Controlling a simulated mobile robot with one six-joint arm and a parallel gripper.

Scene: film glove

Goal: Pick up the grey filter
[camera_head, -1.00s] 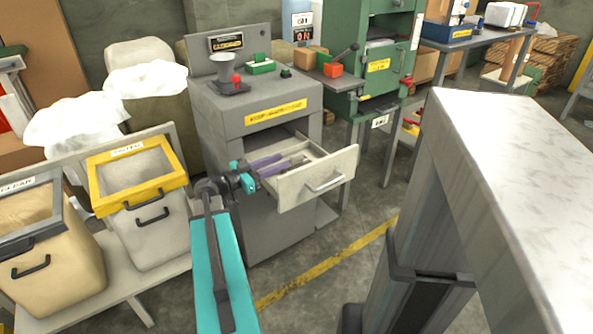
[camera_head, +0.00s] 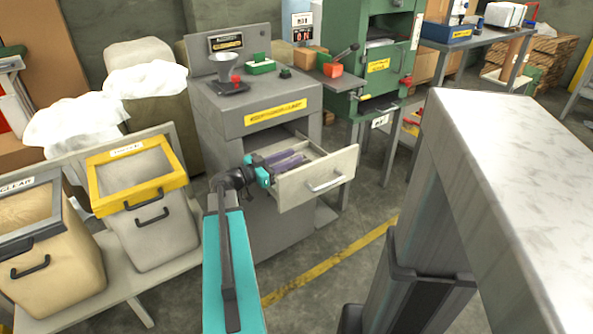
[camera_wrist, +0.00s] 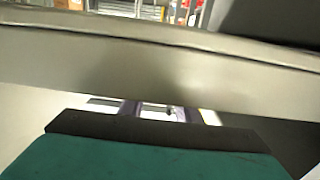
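The open drawer (camera_head: 318,180) of the grey cabinet sticks out with its pale front and handle. In the wrist view, the drawer's edge covers much of the picture. I cannot tell whether that shape is the grey filter. No grey filter can be made out for certain in either view; the fingers and drawer walls hide much of the drawer's inside.
The grey cabinet (camera_head: 240,125) carries a small scale-like device (camera_head: 228,82) and a green item (camera_head: 260,66) on top. A yellow-rimmed bin (camera_head: 150,230) stands left of my arm. A green machine (camera_head: 375,50) stands behind right. The floor right of the drawer is partly clear.

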